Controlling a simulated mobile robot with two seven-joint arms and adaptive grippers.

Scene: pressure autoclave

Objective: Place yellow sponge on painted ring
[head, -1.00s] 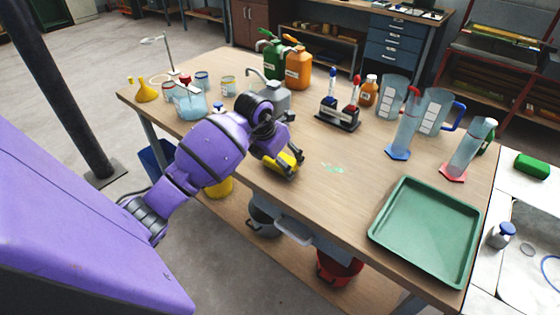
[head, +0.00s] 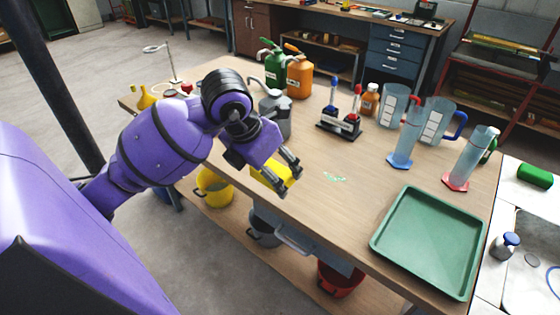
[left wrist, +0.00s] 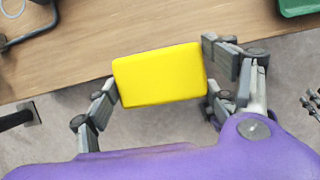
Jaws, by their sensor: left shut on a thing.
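The yellow sponge (head: 268,174) is between the fingers of my left gripper (head: 289,181), above the front edge of the wooden table. In the left wrist view the sponge (left wrist: 160,75) is a plain yellow block gripped at its two short ends by my left gripper (left wrist: 161,82), with table behind its upper part and floor behind its lower part. A thin blue ring outline (head: 550,272) shows on the white counter at the far right edge, partly cut off; I cannot tell whether it is painted. My right gripper is not in view.
A green tray (head: 376,245) lies at the table's right end. A pale green patch (head: 335,177) is on the bare wood right of the gripper. A grey can (head: 275,113), bottle rack (head: 340,125) and blue-based cylinder (head: 405,140) stand behind. A yellow bucket (head: 214,190) is below.

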